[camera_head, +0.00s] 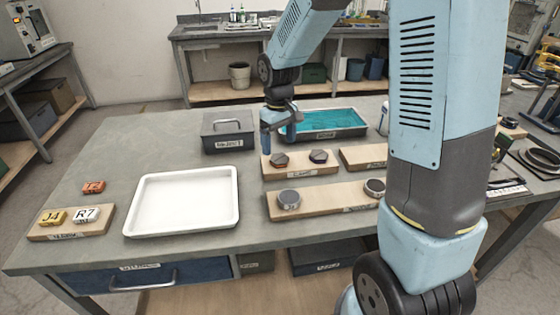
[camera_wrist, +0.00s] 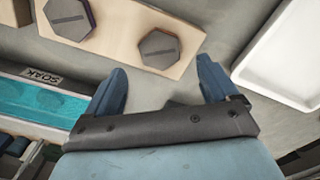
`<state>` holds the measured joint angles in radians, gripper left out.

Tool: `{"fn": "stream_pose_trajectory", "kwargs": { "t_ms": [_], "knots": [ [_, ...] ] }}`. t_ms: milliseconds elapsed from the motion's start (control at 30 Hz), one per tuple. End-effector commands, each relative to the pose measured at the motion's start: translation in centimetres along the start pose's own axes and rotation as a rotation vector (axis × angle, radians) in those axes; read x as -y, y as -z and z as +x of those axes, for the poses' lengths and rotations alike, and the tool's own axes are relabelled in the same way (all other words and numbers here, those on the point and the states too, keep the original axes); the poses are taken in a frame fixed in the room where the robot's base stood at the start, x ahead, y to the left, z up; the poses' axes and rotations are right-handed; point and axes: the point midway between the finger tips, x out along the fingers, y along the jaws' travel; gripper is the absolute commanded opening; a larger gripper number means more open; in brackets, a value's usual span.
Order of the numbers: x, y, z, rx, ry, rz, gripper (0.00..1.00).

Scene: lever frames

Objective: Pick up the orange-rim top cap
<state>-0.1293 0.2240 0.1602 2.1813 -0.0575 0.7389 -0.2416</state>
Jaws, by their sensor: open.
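Two dark grey hexagonal caps lie on a light wooden board (camera_head: 301,172). The left cap (camera_head: 281,160) looks slightly reddish at its edge; it shows in the wrist view (camera_wrist: 159,49) with a slot across its top. The right cap (camera_head: 318,156) shows in the wrist view (camera_wrist: 68,18) with a dark purplish edge. I cannot clearly tell an orange rim on either. My gripper (camera_head: 279,133) is open and empty, above the back edge of the board. In the wrist view its two blue fingers (camera_wrist: 162,70) are apart, with the left cap just beyond the gap between them.
A teal-filled tray (camera_head: 335,119) labelled SOAK stands behind, and a dark grey box (camera_head: 228,132) back left. A white tray (camera_head: 183,201) lies left. A front board (camera_head: 330,201) holds round grey pieces. Lettered blocks (camera_head: 70,216) sit far left.

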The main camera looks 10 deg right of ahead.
Motion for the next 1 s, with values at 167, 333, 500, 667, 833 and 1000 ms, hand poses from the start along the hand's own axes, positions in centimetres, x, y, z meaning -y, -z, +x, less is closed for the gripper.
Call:
{"fn": "stream_pose_trajectory", "kwargs": {
  "t_ms": [167,333,500,667,833,1000],
  "knots": [
    [0.0,-0.2,2.1,0.004,0.001,-0.001,0.87],
    [0.0,-0.3,4.2,0.003,0.001,0.0,0.87],
    [0.0,-0.2,5.0,-0.001,0.0,0.001,0.87],
    [0.0,-0.2,5.0,-0.001,-0.001,0.001,0.87],
    [-0.1,-0.2,5.0,-0.001,-0.001,0.001,0.75],
    [-0.1,-0.2,5.0,-0.001,-0.001,0.001,0.58]
  ]
}}
